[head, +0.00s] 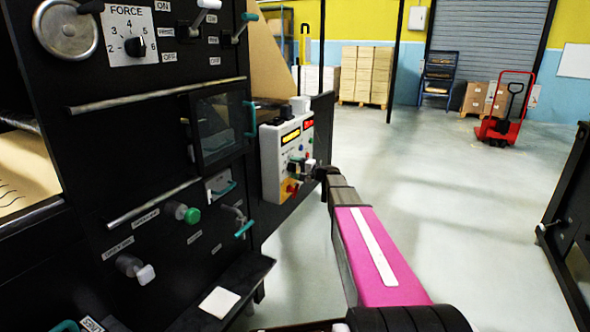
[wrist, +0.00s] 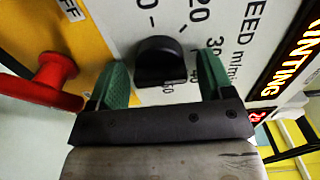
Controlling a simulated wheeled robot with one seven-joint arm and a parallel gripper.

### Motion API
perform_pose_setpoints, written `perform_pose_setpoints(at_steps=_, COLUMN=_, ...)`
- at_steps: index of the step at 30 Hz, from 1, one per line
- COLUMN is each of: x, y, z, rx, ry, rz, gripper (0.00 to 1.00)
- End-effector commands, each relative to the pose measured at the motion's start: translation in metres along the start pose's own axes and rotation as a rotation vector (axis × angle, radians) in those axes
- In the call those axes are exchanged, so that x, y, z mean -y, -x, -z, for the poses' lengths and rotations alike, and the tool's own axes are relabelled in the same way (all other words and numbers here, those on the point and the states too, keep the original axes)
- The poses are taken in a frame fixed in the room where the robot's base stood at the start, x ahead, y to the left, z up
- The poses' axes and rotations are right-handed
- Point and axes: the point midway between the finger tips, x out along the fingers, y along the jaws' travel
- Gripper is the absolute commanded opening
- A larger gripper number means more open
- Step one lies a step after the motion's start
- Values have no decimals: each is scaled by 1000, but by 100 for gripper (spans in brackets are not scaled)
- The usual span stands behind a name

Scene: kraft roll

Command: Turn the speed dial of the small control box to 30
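The small control box (head: 270,163) is a pale box with lit displays, on the side of the black machine in the head view. Its black speed dial (wrist: 160,60) shows in the wrist view, beside printed numbers including 20, 30 and 40. My gripper (wrist: 162,70) has its two green fingers apart, one on each side of the dial, with visible gaps. I cannot tell which number the dial points to. In the head view my gripper (head: 312,172) is at the box's front and hides part of its lower controls.
A red lever or knob (wrist: 52,80) stands out just left of my fingers in the wrist view. The black machine (head: 130,190) with a force dial (head: 135,46) fills the left. Open floor (head: 450,190) lies to the right, with a red pallet truck (head: 505,120) further back.

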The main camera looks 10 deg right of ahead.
Motion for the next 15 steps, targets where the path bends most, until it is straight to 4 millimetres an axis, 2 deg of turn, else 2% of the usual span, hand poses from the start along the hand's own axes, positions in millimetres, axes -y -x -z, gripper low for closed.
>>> perform_pose_setpoints(at_steps=9, x=1, y=3, z=0, rx=-1, ry=0, rz=1, gripper=73)
perform_pose_setpoints(at_steps=15, x=1, y=29, z=-1, rx=-2, ry=0, rz=1, gripper=73)
